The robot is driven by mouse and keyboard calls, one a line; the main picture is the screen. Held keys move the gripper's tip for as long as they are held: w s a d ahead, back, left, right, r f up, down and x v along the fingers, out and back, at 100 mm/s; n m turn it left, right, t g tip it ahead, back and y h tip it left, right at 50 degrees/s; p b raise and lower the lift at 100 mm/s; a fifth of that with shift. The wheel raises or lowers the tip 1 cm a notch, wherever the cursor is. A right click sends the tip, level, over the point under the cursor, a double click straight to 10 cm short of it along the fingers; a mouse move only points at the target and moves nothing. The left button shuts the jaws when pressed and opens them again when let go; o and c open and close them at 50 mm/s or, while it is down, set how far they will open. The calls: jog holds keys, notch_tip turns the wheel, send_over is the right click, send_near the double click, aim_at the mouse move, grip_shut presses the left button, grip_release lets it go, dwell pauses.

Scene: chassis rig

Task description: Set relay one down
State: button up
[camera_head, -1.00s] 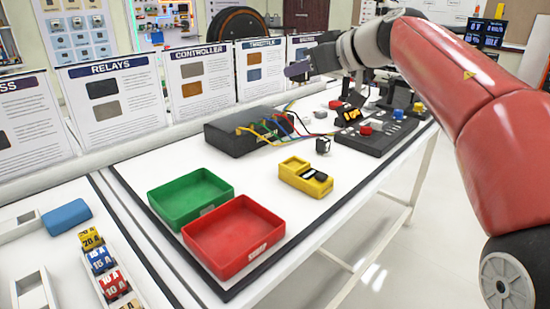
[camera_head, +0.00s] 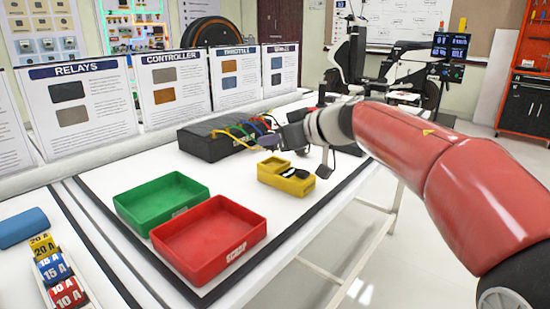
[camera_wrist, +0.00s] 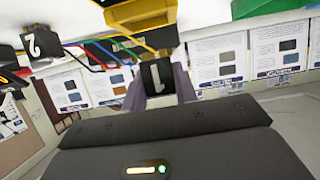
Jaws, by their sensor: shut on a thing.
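My gripper (camera_wrist: 159,85) is shut on relay one (camera_wrist: 157,74), a small black block with a white "1", in the wrist view. The label appears upside down there, between the two grey-purple fingers. In the head view my gripper (camera_head: 268,142) is over the table just behind the yellow holder (camera_head: 287,181); relay one cannot be made out there. The yellow holder has dark parts on its top and also shows at the top of the wrist view (camera_wrist: 142,15). A black relay marked "2" (camera_wrist: 33,43) stands apart at the left of the wrist view.
A green tray (camera_head: 126,208) and a red tray (camera_head: 203,272) stand empty at the front left. A dark controller box (camera_head: 200,146) with coloured wires is behind my gripper. Upright info cards (camera_head: 82,126) line the back. Coloured fuses (camera_head: 52,268) sit at the far left. White table around the yellow holder is bare.

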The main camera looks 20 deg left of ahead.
aim_at(278, 151)
jog(key=shift+f+b, duration=0.6)
jog(key=shift+f, duration=1.15)
jog(key=shift+f, duration=0.1)
jog(key=o, duration=1)
jog(key=shift+c, duration=0.2)
jog(key=shift+d+r, duration=0.2)
jog(key=shift+r, duration=0.05)
jog(key=p+v, duration=0.2)
jog(key=v, duration=0.9)
jog(key=shift+d, duration=0.25)
jog(key=shift+s+r, duration=0.1)
jog(key=shift+r, duration=0.15)
